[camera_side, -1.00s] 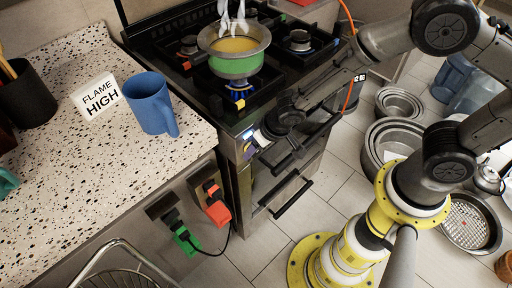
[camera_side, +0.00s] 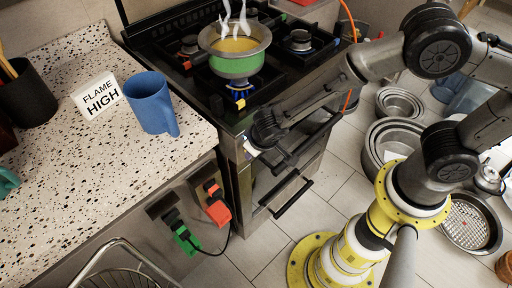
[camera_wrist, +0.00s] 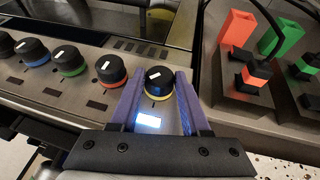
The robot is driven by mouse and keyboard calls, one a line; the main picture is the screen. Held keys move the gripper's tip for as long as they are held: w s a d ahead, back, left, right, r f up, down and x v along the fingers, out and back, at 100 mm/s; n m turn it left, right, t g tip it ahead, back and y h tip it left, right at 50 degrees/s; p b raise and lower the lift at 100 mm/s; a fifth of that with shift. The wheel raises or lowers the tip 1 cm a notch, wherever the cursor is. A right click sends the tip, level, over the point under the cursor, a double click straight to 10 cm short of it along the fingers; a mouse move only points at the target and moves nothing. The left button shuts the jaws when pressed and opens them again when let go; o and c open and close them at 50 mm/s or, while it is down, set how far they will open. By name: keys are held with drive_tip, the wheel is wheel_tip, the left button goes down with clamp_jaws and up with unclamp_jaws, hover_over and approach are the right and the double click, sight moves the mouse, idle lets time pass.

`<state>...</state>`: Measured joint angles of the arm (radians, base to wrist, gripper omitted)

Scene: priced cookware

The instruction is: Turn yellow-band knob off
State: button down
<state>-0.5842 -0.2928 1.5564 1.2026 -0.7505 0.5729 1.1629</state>
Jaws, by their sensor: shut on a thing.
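The yellow-band knob (camera_wrist: 158,95) is a black round cap with a yellow ring, at the right end of the knob row in the wrist view. A short white mark shows on its top. My gripper (camera_wrist: 159,80) has its two purple fingers on either side of this knob, shut on it. In the side view my gripper (camera_side: 257,146) is at the left end of the stove's front panel and hides the knob. A blue flame (camera_side: 238,93) burns under the steaming green pot (camera_side: 236,66), above a yellow tag (camera_side: 240,102).
Red-band (camera_wrist: 112,70), green-band (camera_wrist: 69,59) and blue-band (camera_wrist: 33,52) knobs sit to the left. Red and green plugs (camera_wrist: 253,77) stand right of the panel. A counter holds a blue mug (camera_side: 150,102) and a "FLAME HIGH" sign (camera_side: 97,96).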

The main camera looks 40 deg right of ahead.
drive_tip(key=h, duration=0.2)
drive_tip(key=n+h, duration=0.1)
drive_tip(key=h, duration=0.1)
drive_tip(key=shift+a+f, duration=0.2)
drive_tip(key=shift+a, duration=0.2)
drive_tip(key=h, duration=0.2)
drive_tip(key=n+h, duration=0.1)
drive_tip(key=h, duration=0.1)
drive_tip(key=shift+a+f+t, duration=0.15)
drive_tip(key=shift+t, duration=0.25)
drive_tip(key=shift+h, duration=0.3)
drive_tip(key=shift+c, duration=1.9)
unclamp_jaws()
drive_tip(key=v, duration=1.3)
drive_tip(key=shift+s+a, duration=0.25)
